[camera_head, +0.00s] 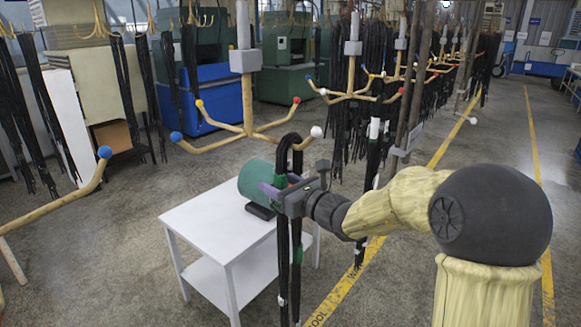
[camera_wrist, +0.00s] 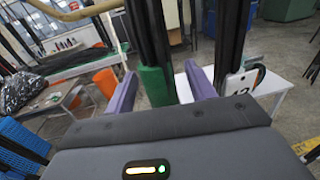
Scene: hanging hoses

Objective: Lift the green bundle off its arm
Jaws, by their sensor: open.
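The green bundle (camera_head: 283,160), black hoses with green bands, hangs in a loop from a wooden arm (camera_head: 300,144) of the rack, inward of its white ball tip (camera_head: 316,131). Its two legs hang down past the table. My gripper (camera_head: 280,192) is level with the upper part of the legs, its purple fingers open. In the wrist view, the leg with the green band (camera_wrist: 157,86) stands between the open fingers (camera_wrist: 160,90). The other black leg (camera_wrist: 232,35), near a white tag (camera_wrist: 240,82), is right of the right finger. Contact with the fingers cannot be told.
The same rack (camera_head: 246,90) has other arms with red, yellow and blue balls. A white table (camera_head: 205,222) with a green cylinder (camera_head: 255,180) stands just behind the bundle. More hose racks (camera_head: 350,80) stand behind. A blue-tipped arm (camera_head: 60,203) reaches in at left. Floor is open at right.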

